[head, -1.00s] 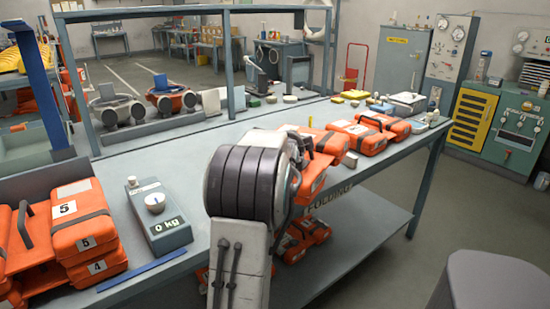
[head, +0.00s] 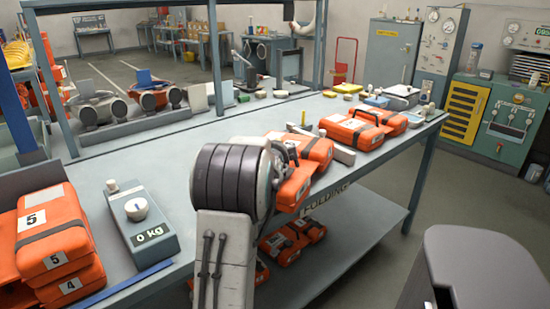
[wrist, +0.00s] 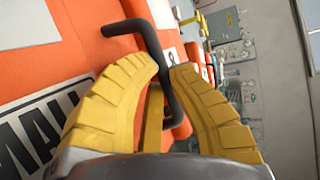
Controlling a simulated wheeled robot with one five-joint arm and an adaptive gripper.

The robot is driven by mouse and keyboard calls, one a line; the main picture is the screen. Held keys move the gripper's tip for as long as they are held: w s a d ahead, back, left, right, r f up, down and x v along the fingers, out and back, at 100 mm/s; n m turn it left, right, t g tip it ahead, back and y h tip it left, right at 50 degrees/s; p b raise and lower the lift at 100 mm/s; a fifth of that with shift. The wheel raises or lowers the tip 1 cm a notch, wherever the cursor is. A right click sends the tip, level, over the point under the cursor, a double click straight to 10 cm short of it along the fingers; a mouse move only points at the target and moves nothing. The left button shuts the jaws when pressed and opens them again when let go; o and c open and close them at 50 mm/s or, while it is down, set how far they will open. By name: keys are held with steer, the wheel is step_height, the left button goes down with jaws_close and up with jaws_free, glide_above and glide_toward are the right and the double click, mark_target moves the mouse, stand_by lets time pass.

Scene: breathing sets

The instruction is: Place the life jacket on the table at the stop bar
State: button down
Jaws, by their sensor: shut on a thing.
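An orange life jacket pack (head: 295,187) hangs at the end of my arm, at the front edge of the grey table (head: 240,150). In the wrist view, my gripper (wrist: 172,75) has its yellow fingers closed around a bent black handle (wrist: 150,45). The orange pack face (wrist: 60,65) with a printed label fills the left. In the head view my wrist hides the fingers and part of the pack. A grey bar (head: 336,149) lies on the table just behind the held pack. I cannot tell whether the pack touches the table.
More orange packs (head: 349,132) lie on the table beyond the bar. A numbered stack (head: 55,245), a scale reading 0 kg (head: 143,215) and a blue strip (head: 125,285) are at the left. The table between scale and arm is clear.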

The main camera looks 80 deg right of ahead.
steer(key=shift+f, duration=0.55)
steer(key=c, duration=1.3)
jaws_free()
steer(key=shift+f, duration=0.1)
steer(key=shift+a, duration=0.15)
steer(key=v, duration=1.1)
steer(key=shift+s+a+b, duration=0.1)
steer(key=shift+a+b, duration=0.25)
steer(key=shift+a, duration=0.05)
